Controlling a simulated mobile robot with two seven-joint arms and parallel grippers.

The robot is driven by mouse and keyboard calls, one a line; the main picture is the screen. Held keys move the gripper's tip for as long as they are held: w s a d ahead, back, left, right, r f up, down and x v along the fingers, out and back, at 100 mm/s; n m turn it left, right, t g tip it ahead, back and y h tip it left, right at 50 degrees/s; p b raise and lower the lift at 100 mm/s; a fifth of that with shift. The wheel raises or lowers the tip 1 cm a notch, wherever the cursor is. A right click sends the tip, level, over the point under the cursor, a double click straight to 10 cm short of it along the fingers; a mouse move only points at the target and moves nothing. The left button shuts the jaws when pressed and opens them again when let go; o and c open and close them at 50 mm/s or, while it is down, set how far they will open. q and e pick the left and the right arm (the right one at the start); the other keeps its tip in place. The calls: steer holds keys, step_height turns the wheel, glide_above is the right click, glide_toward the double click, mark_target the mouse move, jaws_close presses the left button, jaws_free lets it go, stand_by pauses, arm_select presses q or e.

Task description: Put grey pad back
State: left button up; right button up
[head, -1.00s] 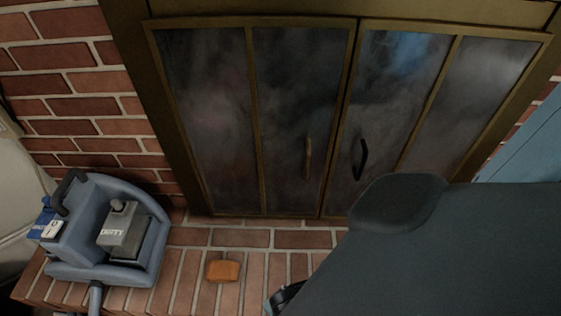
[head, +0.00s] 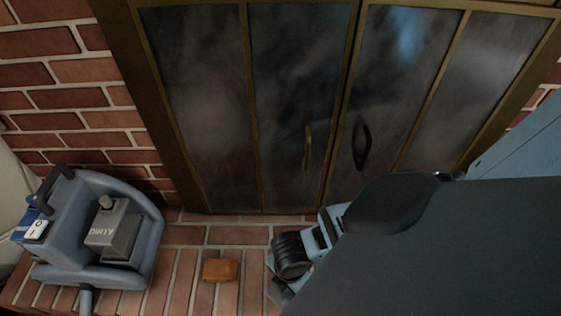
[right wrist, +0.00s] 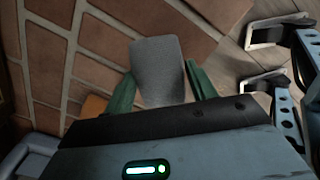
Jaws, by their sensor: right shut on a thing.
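The grey pad (right wrist: 158,62) is a flat, rounded grey piece in the right wrist view. My right gripper (right wrist: 162,90) is shut on it, with a green finger on each side. The pad stands out past the fingertips over the brick. In the head view my right wrist shows above the hearth at the lower middle, while its fingers and the pad are hidden. My left gripper is in neither view.
A blue-grey cleaning machine (head: 145,215) with a grey tank marked "DIRTY" (head: 120,232) stands on the brick hearth (head: 185,280) at left. An orange-brown block (head: 221,270) lies between it and my wrist. Glass fireplace doors (head: 300,120) close off the back.

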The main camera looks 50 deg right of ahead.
steer(key=shift+w+d+f+b, duration=0.15)
steer(key=shift+w+d+b, duration=0.25)
steer(key=shift+w+d, duration=0.55)
steer(key=shift+w+d+f+b, duration=0.15)
steer(key=shift+w+d+b, duration=0.4)
steer(key=shift+w, duration=0.6)
steer(key=f, duration=0.1)
steer(key=f+b, duration=0.2)
steer(key=shift+w+d, duration=0.3)
steer(key=shift+d, duration=0.05)
steer(key=shift+f, duration=0.3)
steer(key=shift+r, duration=0.1)
steer(key=o, duration=0.7)
steer(key=shift+o, duration=0.9)
